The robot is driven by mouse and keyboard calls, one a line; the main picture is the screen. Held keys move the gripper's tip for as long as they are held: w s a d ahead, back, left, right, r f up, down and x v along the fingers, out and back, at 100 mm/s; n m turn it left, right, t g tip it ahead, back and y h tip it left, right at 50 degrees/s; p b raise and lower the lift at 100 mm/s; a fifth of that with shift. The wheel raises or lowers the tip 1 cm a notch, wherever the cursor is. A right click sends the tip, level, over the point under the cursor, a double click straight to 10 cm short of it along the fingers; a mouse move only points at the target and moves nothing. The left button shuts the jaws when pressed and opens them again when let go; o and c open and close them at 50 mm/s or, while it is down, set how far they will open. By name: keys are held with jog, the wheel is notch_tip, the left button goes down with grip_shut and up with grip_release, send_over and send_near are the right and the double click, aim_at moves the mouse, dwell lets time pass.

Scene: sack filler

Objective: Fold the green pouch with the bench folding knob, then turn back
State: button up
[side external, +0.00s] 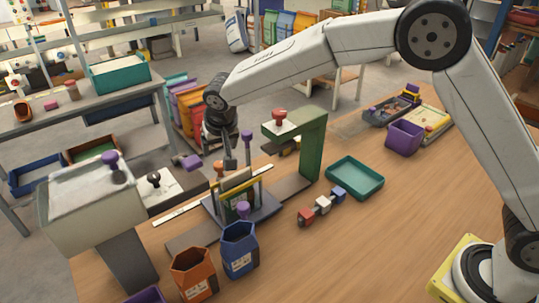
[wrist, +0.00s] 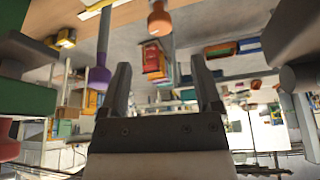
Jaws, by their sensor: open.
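My gripper (side external: 229,163) hangs above the holder on the bench, jaws apart with nothing between them. In the wrist view its two fingers (wrist: 161,66) are wide open. A dark green pouch with yellow edges (side external: 239,201) appears to stand upright in the holder, partly hidden by the frame. An orange knob (side external: 218,168) and a purple knob (side external: 192,162) are just left of the fingers, and a purple-topped post (side external: 247,136) is just right. The wrist view shows an orange knob (wrist: 160,20) and a purple knob (wrist: 99,76). I cannot tell which is the folding knob.
A green press stand with a red knob (side external: 279,115) rises right of the holder. Orange (side external: 194,277) and blue (side external: 239,252) bins stand in front. A grey hopper (side external: 85,215) is at left. A teal tray (side external: 355,180) and small blocks (side external: 322,205) lie right. The right bench is largely clear.

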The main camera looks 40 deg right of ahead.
aim_at(219, 164)
jog(key=shift+f, duration=0.1)
jog(key=shift+x, duration=3.75)
jog(key=shift+w, duration=0.15)
grip_shut()
